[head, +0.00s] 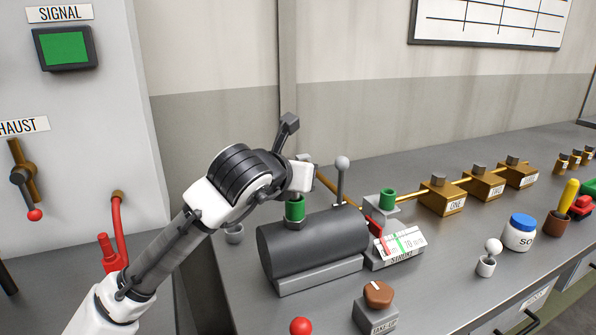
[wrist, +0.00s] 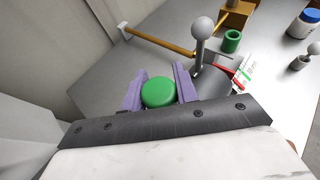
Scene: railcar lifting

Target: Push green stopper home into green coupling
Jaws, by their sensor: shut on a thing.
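My gripper (wrist: 158,90) has its two purple fingers shut on a round green stopper (wrist: 158,92), whose smooth top faces the wrist camera. In the head view, a green piece (head: 295,210) shows under my wrist, above a grey collar at the left end of the dark cylinder (head: 312,245). I cannot tell there where stopper ends and any coupling begins, or how deep the stopper sits. A second green piece, a hollow open-topped tube (head: 388,199), stands upright on a grey bracket to the right; it also shows in the wrist view (wrist: 232,41), apart from my gripper.
A ball-topped lever (head: 342,178) rises from the cylinder close to the right of my gripper. A stroke gauge (head: 400,246) stands beside the cylinder's right end. A brass rod runs behind to several brass blocks (head: 442,196). A brown knob (head: 378,293) stands in front.

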